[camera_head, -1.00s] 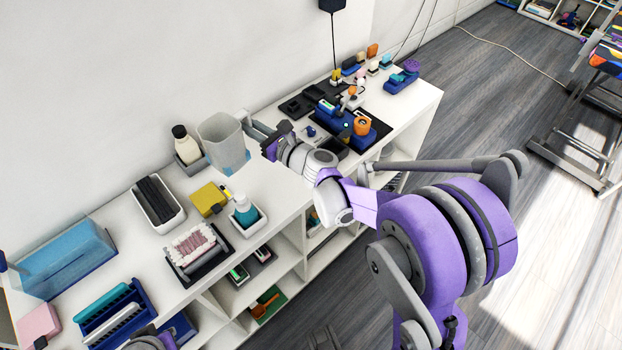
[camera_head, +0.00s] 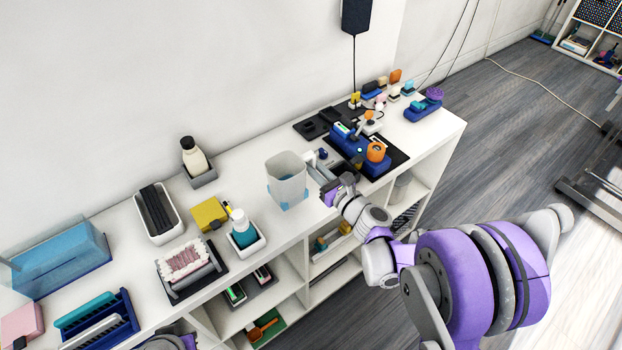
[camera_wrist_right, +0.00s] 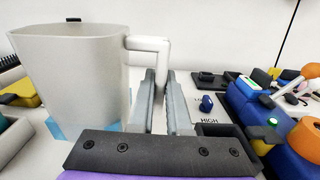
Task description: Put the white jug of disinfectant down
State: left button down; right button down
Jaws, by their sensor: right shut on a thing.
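The white jug (camera_head: 287,171) is a tall, square-sided open vessel with blue patches at its foot. It is upright over the white worktop (camera_head: 238,165), near its front edge. Whether its foot touches the surface I cannot tell. My right gripper (camera_head: 326,178) is on the jug's right side. In the right wrist view the jug (camera_wrist_right: 75,80) fills the left, and its handle (camera_wrist_right: 148,44) runs between the fingers of my right gripper (camera_wrist_right: 162,85), shut on it. My left gripper is not in view; only a bit of my left arm shows at the bottom edge.
A cream bottle (camera_head: 194,157) in a grey holder stands back left. A yellow box (camera_head: 209,214) and a white tray with a teal pump bottle (camera_head: 243,232) are at front left. A black mat with blue devices (camera_head: 352,146) lies right of the jug. Bare worktop shows left of the jug.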

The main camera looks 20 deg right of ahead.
jog(key=shift+f+b, duration=0.45)
jog(key=shift+f, duration=1.4)
jog(key=shift+f, duration=0.2)
jog(key=c, duration=0.9)
grip_release()
jog(key=shift+r, duration=0.1)
